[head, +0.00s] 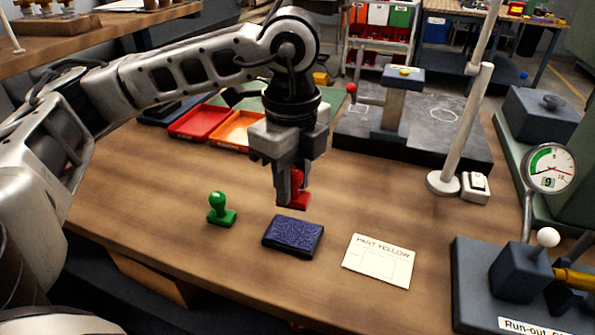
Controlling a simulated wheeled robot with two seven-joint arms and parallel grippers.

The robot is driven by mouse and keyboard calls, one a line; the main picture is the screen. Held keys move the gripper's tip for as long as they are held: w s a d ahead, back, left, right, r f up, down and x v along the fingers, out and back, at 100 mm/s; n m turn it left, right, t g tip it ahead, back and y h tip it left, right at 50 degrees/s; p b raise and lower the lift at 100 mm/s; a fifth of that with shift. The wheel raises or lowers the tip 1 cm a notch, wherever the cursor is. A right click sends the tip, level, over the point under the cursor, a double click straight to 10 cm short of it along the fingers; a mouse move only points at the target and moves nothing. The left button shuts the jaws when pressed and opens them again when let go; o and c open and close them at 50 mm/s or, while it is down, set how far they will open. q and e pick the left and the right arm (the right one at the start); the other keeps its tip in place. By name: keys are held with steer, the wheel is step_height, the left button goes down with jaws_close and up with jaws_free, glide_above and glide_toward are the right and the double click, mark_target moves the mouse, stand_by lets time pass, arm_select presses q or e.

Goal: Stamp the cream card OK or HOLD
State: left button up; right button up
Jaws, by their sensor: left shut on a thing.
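My left gripper (292,185) points down and is shut on a red stamp (299,196). It holds the stamp in the air above the table, just behind the dark blue ink pad (292,236). A green stamp (220,211) stands upright on the table to the left of the pad. The cream card (379,261) lies flat to the right of the pad. It reads "PART YELLOW" above a printed grid, and I see no stamp mark on it. My right gripper is not in view.
A red tray (199,122) and an orange tray (238,129) lie behind my gripper. A dark plate (440,140) carries a gauge stand (393,105). A lamp post (467,125) and switch (475,187) stand right. A run-out fixture (475,290) with a dial (550,167) is front right.

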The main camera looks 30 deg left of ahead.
mark_target(293, 207)
arm_select(q)
steer(key=shift+f+b, duration=0.45)
steer(key=shift+f, duration=0.3)
step_height(293, 207, down, 3)
steer(key=shift+r+b, duration=0.1)
steer(key=shift+b, duration=0.75)
steer(key=shift+f+b, duration=0.4)
steer(key=shift+f, duration=0.35)
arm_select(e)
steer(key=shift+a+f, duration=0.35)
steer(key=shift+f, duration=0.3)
arm_select(q)
steer(key=shift+s+f+b, duration=0.1)
steer(key=shift+f+b, duration=0.55)
steer(key=shift+b, duration=0.1)
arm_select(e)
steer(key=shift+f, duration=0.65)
